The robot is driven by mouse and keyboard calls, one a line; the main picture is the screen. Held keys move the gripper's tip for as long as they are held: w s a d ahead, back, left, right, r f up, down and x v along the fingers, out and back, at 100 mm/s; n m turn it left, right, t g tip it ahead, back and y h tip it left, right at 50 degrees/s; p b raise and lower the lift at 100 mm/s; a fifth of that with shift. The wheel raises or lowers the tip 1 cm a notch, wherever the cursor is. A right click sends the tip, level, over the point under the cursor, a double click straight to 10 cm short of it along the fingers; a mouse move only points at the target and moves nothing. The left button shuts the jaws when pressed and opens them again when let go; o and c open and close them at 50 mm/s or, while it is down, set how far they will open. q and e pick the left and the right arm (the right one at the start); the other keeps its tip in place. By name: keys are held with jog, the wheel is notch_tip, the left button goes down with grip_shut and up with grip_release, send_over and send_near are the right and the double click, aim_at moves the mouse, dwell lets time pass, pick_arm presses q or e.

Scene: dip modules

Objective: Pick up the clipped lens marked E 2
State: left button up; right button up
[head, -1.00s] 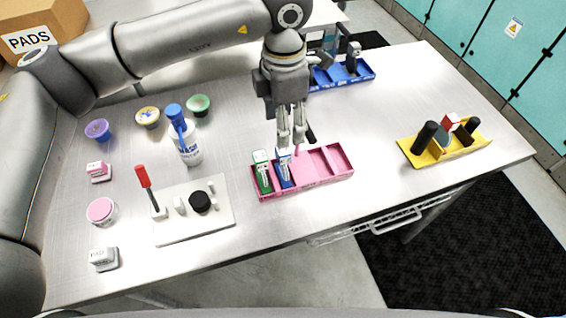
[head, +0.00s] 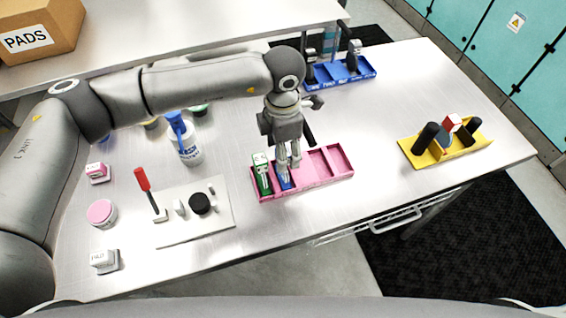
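A pink tray (head: 318,169) stands near the front edge of the table. Its left slots hold an upright green piece with a white top (head: 262,176) and a blue piece (head: 284,181). I cannot read an E 2 mark on either, so I cannot tell which is the named lens. My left gripper (head: 288,166) points down at the blue piece and covers its upper part. Its fingers are at that piece, but whether they have closed on it cannot be told. My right gripper is not in view.
The tray's right slots are empty. A yellow tray (head: 426,158) stands right, a blue tray (head: 340,83) behind. A wash bottle (head: 188,146) and a white board (head: 222,218) with a red-handled tool (head: 142,179) are left. Table between pink and yellow trays is clear.

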pick_arm(q)
jog(key=shift+f, duration=1.2)
jog(key=c, duration=1.3)
jog(key=shift+o, duration=0.2)
jog(key=shift+r, duration=0.1)
